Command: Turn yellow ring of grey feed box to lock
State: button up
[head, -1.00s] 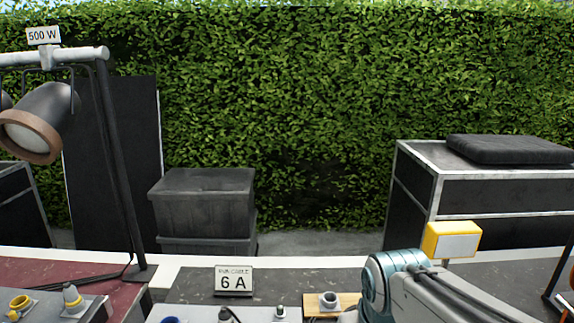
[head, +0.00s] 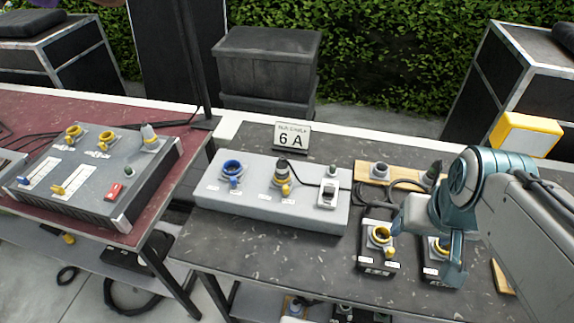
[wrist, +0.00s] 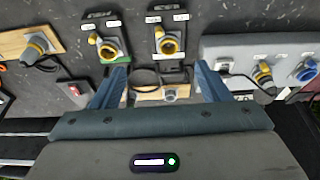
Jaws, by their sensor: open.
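The grey feed box (head: 222,203) lies on the dark table in the middle of the head view. Its yellow ring (head: 283,189) surrounds the base of a plug (head: 281,170) with a black cable. Whether the ring is locked cannot be told. In the wrist view the box (wrist: 222,46) is at the right, with the yellow ring (wrist: 265,80) and plug on it. My gripper (head: 428,242) is open and empty, to the right of the feed box, over small dark boxes. Its two fingers stand apart in the wrist view (wrist: 160,72), clear of the ring.
A blue ring (head: 232,168) and a white switch (head: 327,194) flank the yellow ring. Small dark boxes with yellow rings (head: 379,236) stand right of the feed box. A "6 A" sign (head: 292,136) stands behind it. A dark grey box (head: 110,187) is on the red table.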

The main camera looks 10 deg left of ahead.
aim_at(285, 188)
jog(key=z, duration=0.5)
jog(key=k, duration=1.1)
jog(key=u, duration=0.65)
jog(key=i, duration=0.8)
jog(key=u, duration=0.45)
